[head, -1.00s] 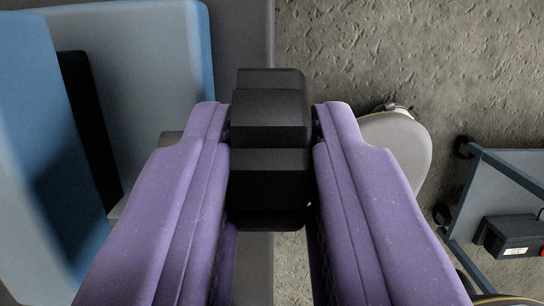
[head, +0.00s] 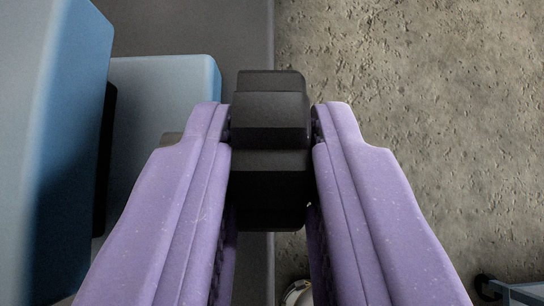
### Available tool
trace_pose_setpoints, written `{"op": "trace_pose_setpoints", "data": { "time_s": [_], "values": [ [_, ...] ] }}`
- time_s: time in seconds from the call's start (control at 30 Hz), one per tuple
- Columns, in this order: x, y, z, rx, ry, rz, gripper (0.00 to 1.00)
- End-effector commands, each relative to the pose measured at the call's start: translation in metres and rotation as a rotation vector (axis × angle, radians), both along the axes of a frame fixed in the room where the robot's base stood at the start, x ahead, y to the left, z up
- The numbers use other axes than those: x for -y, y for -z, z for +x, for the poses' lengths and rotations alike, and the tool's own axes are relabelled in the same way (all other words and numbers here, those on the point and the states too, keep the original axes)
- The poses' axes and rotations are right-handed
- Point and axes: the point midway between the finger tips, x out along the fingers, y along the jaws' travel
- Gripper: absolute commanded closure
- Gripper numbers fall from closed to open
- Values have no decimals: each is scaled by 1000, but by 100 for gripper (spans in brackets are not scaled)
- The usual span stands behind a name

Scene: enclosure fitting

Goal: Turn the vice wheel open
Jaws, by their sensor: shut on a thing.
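The vice wheel (head: 268,178), a dark faceted piece, stands in the middle of the head view between my fingers. My gripper (head: 271,122), with two purple fingers, is shut on it from the left and right sides. The blue vice body (head: 165,80) is at the left, with a nearer blue block (head: 50,130) beside it and a dark gap between them. My left finger hides part of the vice, and the wheel's link to the vice is hidden.
The grey bench top (head: 240,35) ends at a straight edge right of centre. Beyond it is bare, rough floor (head: 430,120). A round metallic item (head: 297,293) and a corner of a blue-framed cart (head: 520,290) show at the bottom edge.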

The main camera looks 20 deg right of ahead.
Motion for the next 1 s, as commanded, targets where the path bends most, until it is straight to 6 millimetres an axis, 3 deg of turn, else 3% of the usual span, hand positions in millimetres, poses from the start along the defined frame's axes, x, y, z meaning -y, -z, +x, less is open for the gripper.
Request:
{"op": "trace_pose_setpoints", "data": {
  "time_s": [0.4, 0.43, 0.5, 1.0],
  "values": [
    [-1, 2, -2, 1, 0, -3, 100],
    [-1, 2, -2, 1, 0, -3, 71],
    [-1, 2, -2, 1, -1, -3, 55],
    [-4, -5, -3, 8, -4, 1, 55]
  ]
}}
